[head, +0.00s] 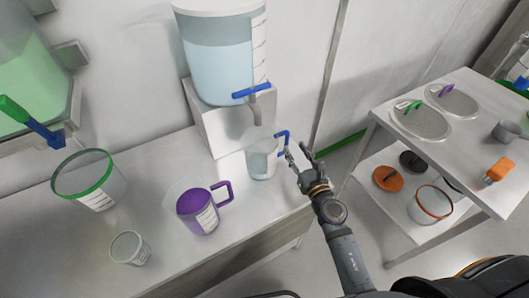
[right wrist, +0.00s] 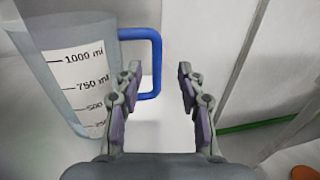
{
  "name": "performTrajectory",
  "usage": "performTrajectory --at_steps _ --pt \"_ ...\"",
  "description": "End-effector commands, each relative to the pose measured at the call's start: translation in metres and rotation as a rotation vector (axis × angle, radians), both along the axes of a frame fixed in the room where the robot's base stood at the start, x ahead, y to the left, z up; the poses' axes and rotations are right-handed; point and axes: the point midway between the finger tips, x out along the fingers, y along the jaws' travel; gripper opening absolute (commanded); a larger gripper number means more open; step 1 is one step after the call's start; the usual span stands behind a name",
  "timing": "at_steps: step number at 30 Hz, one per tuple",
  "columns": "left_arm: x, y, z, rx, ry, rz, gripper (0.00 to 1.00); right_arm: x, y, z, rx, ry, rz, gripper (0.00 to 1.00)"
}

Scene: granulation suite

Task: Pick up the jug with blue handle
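The jug with the blue handle (head: 262,157) stands upright on the white counter, under the tap of a large clear dispenser. It is clear, with its blue handle (head: 282,143) on the right side. In the right wrist view the jug (right wrist: 75,75) fills the left side, with a scale up to 1000 ml, and its handle (right wrist: 154,65) shows just ahead and left of centre. My right gripper (head: 300,152) is open and empty, just right of the handle. In the right wrist view its fingers (right wrist: 160,92) are spread apart. My left gripper is not in view.
A purple jug (head: 197,209), a clear cup (head: 130,248) and a green-rimmed container (head: 90,182) stand left on the counter. The dispenser (head: 222,62) with blue tap is above the jug. A white cart (head: 460,150) with lids stands right, across a gap.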

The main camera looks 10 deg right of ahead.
Motion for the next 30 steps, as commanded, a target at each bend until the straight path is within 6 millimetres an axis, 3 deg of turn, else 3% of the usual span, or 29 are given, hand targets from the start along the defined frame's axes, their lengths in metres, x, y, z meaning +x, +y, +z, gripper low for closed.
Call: performTrajectory --at_steps 3,8,13,18,25,30 --pt "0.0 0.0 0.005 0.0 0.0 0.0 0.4 0.013 0.002 0.001 0.001 0.0 0.0 0.39" --pt "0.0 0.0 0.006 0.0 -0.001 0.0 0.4 0.017 0.003 0.001 0.002 0.0 -0.001 0.39" --pt "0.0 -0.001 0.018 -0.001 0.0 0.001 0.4 0.043 0.012 0.01 0.004 -0.001 -0.001 0.39" --pt "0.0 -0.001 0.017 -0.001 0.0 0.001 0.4 0.064 0.015 0.006 0.003 0.0 -0.001 0.39" --pt "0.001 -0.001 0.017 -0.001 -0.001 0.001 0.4 0.065 0.015 0.005 0.003 0.0 -0.001 0.39" --pt "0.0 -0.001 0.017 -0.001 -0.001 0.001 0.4 0.065 0.015 0.005 0.003 0.0 -0.001 0.18"
